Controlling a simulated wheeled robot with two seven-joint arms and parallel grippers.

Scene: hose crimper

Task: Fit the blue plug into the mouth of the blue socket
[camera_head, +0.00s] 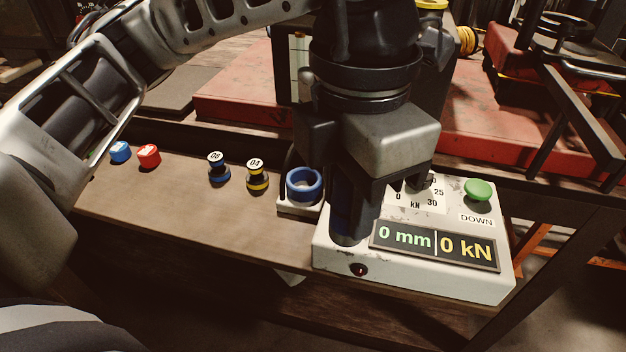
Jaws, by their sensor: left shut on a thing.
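The blue socket (304,185) is a blue ring with an open round mouth, set in a light holder on the bench beside the control box. My left gripper (358,222) points down over the left part of the control box, just right of the socket. It is shut on a dark blue thing (347,222), which looks like the blue plug. The fingers and shadow hide much of it, and I cannot tell how far it is above the box. The plug is apart from the socket. My right gripper is out of view.
The control box (420,285) has a green button (478,189), a dial and a display reading 0 mm and 0 kN. Left of the socket stand two dies, 04 (257,174) and 08 (218,167), then a red cap (148,156) and a blue cap (120,152). The front bench (190,215) is bare.

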